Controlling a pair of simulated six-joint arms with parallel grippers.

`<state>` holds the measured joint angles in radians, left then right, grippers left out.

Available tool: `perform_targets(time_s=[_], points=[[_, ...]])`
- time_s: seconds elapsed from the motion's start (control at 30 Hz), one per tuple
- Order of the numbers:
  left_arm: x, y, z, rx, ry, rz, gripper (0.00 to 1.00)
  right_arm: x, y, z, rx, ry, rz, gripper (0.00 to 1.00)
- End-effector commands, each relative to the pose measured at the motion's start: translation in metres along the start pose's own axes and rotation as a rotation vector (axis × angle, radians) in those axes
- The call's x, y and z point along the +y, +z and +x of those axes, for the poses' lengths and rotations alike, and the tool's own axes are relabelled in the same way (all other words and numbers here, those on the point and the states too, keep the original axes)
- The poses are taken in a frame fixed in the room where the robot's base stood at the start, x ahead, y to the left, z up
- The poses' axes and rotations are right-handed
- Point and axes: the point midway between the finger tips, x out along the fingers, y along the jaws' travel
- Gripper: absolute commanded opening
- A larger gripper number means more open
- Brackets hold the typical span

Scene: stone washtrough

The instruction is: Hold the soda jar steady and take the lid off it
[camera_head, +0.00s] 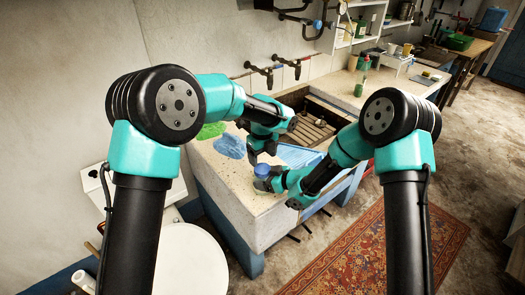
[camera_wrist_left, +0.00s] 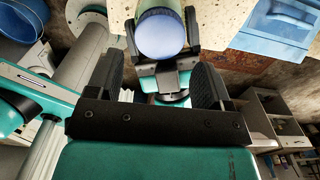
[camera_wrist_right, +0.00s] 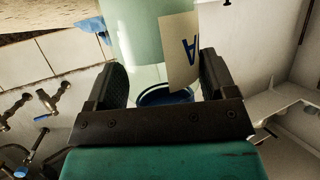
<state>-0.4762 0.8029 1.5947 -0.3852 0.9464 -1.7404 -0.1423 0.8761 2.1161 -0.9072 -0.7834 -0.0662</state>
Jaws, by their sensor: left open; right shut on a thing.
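The soda jar (camera_wrist_right: 150,35) has a pale body, clear glass near its top and a paper label (camera_wrist_right: 182,50) with a blue "A". It appears upside down in the right wrist view. Its round blue lid (camera_head: 263,170) is on it and faces up in the left wrist view (camera_wrist_left: 160,36). My right gripper (camera_wrist_right: 162,80) is shut on the jar, one finger on each side. My left gripper (camera_wrist_left: 155,70) is open and empty just above the lid, which shows beyond its fingertips. Whether the jar's base touches the counter is hidden.
The stone counter (camera_head: 240,188) lies below. A green cloth (camera_head: 212,130), a blue cloth (camera_head: 230,146) and a blue tray-like thing (camera_head: 298,155) lie near the jar. Wall taps (camera_head: 262,73) and the sunken trough (camera_head: 312,125) are behind. A green bottle (camera_head: 362,88) stands farther back.

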Motion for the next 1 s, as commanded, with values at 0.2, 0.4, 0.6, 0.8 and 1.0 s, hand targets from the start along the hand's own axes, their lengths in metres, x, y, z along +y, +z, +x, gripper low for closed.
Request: perform_targets(time_s=[0.2,0.4,0.6,0.8,1.0], points=[[0.001,0.000,0.032,0.001,0.003,-0.001,0.74,0.000,0.000,0.000,0.000,0.000,0.000,0.11],[0.000,0.000,0.051,0.000,0.001,-0.001,0.74,0.000,0.000,0.000,-0.001,0.000,0.000,0.11],[0.000,0.000,0.054,-0.001,-0.001,0.000,0.74,0.000,0.000,0.000,-0.001,0.000,0.000,0.11],[0.000,0.000,0.054,-0.001,0.000,-0.001,0.69,0.000,0.000,0.000,-0.001,0.000,0.000,0.11],[0.000,0.000,0.054,0.000,0.000,-0.001,0.50,0.000,0.000,0.000,-0.001,0.000,0.000,0.11]])
